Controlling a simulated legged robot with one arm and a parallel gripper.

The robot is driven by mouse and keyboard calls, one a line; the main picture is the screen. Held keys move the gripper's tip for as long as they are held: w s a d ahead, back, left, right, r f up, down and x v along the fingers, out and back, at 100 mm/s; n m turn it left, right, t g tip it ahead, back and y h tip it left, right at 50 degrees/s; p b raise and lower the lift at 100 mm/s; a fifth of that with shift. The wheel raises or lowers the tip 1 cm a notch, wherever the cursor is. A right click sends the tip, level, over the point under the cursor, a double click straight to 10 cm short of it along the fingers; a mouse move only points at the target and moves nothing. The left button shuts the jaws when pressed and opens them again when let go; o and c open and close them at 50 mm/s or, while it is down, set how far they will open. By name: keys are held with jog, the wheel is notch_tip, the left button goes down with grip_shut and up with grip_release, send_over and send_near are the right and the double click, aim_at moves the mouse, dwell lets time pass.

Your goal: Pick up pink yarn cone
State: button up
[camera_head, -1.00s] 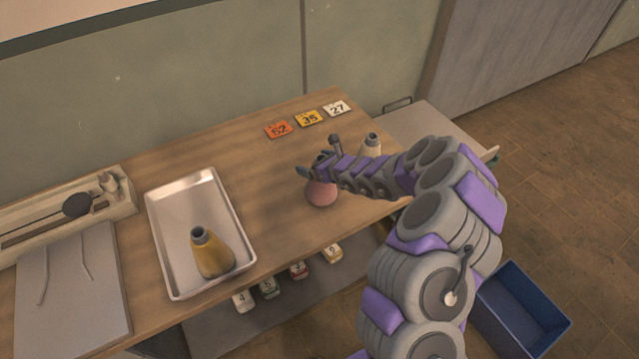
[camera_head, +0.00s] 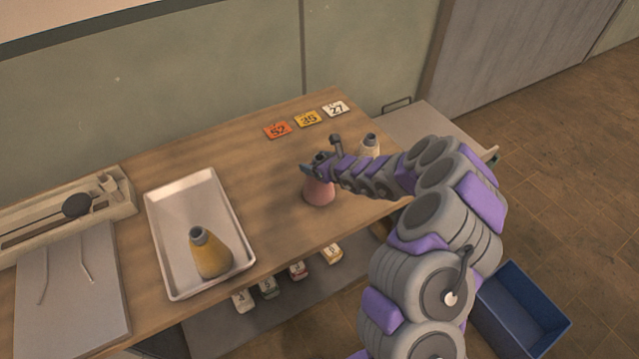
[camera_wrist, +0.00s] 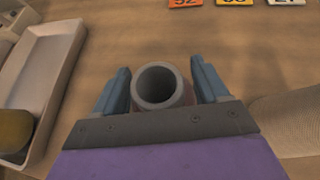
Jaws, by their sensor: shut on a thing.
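The pink yarn cone (camera_head: 318,191) stands upright on the wooden table (camera_head: 270,170), to the right of the metal tray. My gripper (camera_head: 312,168) is at its top from above. In the wrist view, the blue fingers of my gripper (camera_wrist: 160,90) are on both sides of the cone's grey hollow tip (camera_wrist: 157,86). It is shut on the cone. In the head view, my gripper and arm hide part of the cone's top. I cannot tell whether its base touches the table.
A yellow cone (camera_head: 211,256) stands in the metal tray (camera_head: 165,217) on the left. A pale cone (camera_head: 370,146) is just behind my arm. Numbered cards (camera_head: 307,119) lie at the back. A blue bin (camera_head: 522,312) is on the floor at right.

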jog(key=shift+d+f, duration=0.1)
jog(key=shift+d, duration=0.05)
jog(key=shift+c, duration=0.6)
jog(key=shift+s, duration=0.1)
